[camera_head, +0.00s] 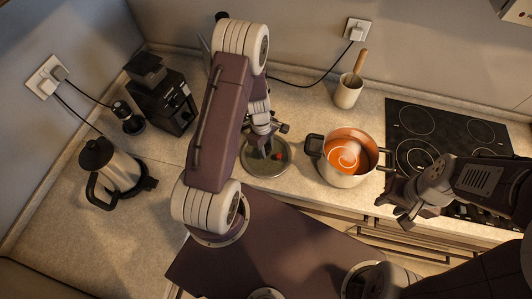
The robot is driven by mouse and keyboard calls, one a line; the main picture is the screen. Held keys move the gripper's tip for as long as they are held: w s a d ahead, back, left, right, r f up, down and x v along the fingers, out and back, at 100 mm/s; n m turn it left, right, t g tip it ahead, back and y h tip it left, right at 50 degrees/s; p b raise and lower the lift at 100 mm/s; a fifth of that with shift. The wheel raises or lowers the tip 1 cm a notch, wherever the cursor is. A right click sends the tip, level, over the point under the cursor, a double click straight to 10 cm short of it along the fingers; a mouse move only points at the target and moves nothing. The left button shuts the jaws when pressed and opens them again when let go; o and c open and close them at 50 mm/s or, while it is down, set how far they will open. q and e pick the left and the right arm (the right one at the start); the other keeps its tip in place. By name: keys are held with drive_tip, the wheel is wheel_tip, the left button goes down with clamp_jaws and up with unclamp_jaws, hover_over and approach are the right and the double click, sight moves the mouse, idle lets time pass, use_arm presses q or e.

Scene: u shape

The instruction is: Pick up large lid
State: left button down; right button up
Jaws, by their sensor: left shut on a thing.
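The large lid (266,169) is a round glass lid with a metal rim. It lies at the counter's front edge, left of the pot, or just above the counter; I cannot tell which. My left gripper (266,146) is over the middle of the lid, pointing down, and is shut on it. The knob is mostly hidden by the fingers; a small red spot shows beside them. My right gripper (397,207) is apart from the lid, to the right of the pot and near the stove's front edge. Its fingers are not clear enough to tell open from shut.
A metal pot (345,178) with orange soup stands uncovered right of the lid. A black stove (440,130) is further right. A utensil cup (347,92) stands behind. A kettle (118,172) and a black coffee machine (165,100) stand left. The counter behind the lid is free.

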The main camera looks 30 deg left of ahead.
sight(266, 148)
use_arm(q)
drive_tip(key=shift+w+r, duration=0.1)
drive_tip(key=shift+r, duration=0.05)
wheel_tip(266, 148, up, 10)
drive_tip(key=shift+f, duration=0.1)
idle(0.7)
